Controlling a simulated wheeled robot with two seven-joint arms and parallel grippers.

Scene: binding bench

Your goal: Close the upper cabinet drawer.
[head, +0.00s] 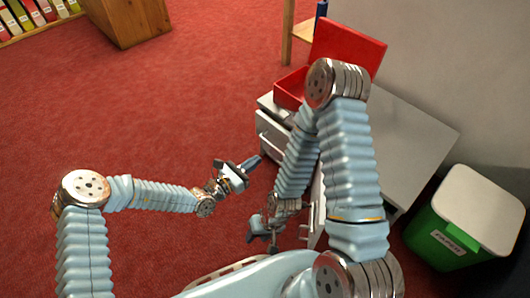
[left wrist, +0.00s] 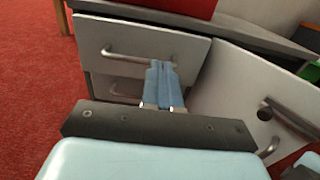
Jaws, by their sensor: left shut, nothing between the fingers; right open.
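The white upper drawer (left wrist: 125,42) has a metal bar handle (left wrist: 150,55). In the left wrist view its front stands out over the lower drawer (left wrist: 112,88), so it looks partly open. In the head view the drawer front (head: 270,133) shows beside my right arm. My left gripper (head: 254,162) is shut and empty, its blue fingertips (left wrist: 161,75) pointing at the drawer front near the handle's right end. I cannot tell whether they touch it. My right gripper (head: 262,237) is open and empty, low in front of the bench.
A red box (head: 290,88) with a raised lid (head: 345,48) stands on the grey top (head: 410,150). A white panel with a handle (left wrist: 245,85) slants beside the drawers. A green bin (head: 440,235) stands at the right. The red floor (head: 150,110) at the left is clear.

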